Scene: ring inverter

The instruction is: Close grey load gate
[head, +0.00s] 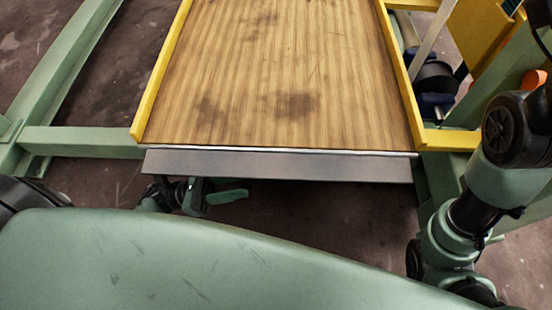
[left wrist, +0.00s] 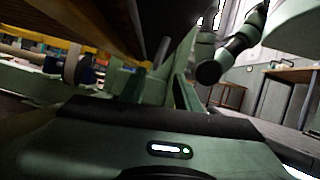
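The grey load gate (head: 280,165) is a long flat flap along the near edge of the wooden bed (head: 280,70) in the head view. It lies folded outward and down from that edge, below the yellow side rails. My left gripper (head: 222,192) is just below the left part of the gate, partly tucked under it. Its green fingers (left wrist: 155,90) show apart in the left wrist view, with nothing seen between them. I cannot tell whether it touches the gate. My right arm is at the right, but its gripper is out of view.
Yellow rails (head: 160,75) line the bed. A green frame (head: 80,142) runs along the left, with another green beam at the right. Dark floor (head: 310,205) shows below the gate. In the left wrist view, a wooden bench (left wrist: 290,76) stands at the right.

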